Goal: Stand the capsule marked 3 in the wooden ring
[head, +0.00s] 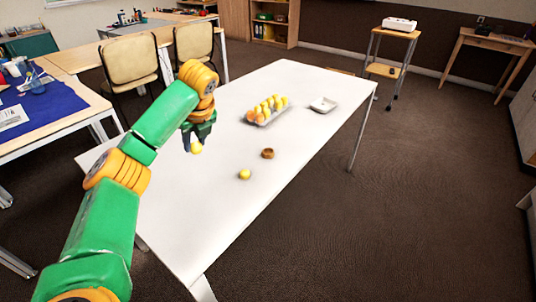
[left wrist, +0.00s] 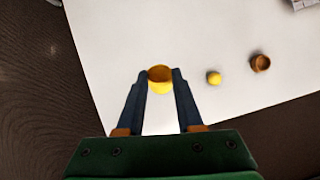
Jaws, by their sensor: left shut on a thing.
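My left gripper (head: 193,145) is shut on a yellow capsule (head: 196,149) and holds it above the white table (head: 225,215). In the left wrist view the held capsule (left wrist: 160,80) sits between the two fingertips, with an orange-brown end facing the camera. The wooden ring (head: 267,153) lies on the table to the right of the gripper, empty as far as I can see; it also shows in the left wrist view (left wrist: 261,63). A second yellow capsule (head: 245,174) is on the table near the ring. No number is readable on either capsule. My right gripper is out of view.
A grey carton (head: 264,119) with several yellow and orange capsules stands farther back on the table. A white tray (head: 323,105) is beside it near the right edge. The table's front part is clear. Chairs (head: 130,62) stand beyond the left edge.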

